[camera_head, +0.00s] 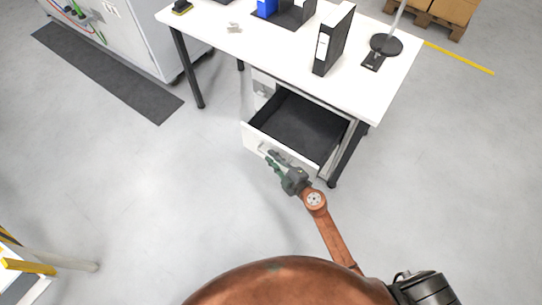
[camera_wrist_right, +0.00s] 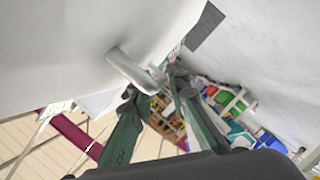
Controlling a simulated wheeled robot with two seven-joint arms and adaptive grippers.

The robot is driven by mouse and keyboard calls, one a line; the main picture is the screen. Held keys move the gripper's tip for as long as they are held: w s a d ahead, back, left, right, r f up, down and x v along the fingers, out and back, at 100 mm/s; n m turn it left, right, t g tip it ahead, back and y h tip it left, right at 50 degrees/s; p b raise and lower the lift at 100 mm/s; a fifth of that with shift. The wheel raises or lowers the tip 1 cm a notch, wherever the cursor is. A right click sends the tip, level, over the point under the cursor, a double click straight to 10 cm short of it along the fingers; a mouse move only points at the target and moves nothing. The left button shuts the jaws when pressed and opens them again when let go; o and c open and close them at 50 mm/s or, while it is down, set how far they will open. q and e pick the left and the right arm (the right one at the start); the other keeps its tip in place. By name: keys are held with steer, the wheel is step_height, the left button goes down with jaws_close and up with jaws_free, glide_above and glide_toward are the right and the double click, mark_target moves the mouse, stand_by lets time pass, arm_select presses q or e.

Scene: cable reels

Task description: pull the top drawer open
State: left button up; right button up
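The top drawer (camera_head: 300,127) of the cabinet under the desk is pulled well out, with its dark, empty inside showing. Its white front (camera_head: 250,140) faces me. A pale bar handle (camera_head: 264,149) is on that front and shows larger in the right wrist view (camera_wrist_right: 128,70). My right gripper (camera_head: 270,159) is at the drawer front, by the handle. In the right wrist view its two green fingers (camera_wrist_right: 158,86) are apart, with the handle's end at the fingertips. I see no firm grip on the handle. My left gripper is not in view.
The white desk (camera_head: 280,55) stands over the cabinet, with a black binder (camera_head: 334,40) and a lamp base (camera_head: 386,44) on it. A dark desk leg (camera_head: 347,155) stands right of the drawer. A dark mat (camera_head: 105,70) lies left. The floor left of the drawer is clear.

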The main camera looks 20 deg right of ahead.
steer(key=v, duration=1)
steer(key=shift+s, duration=0.3)
steer(key=shift+d, duration=0.2)
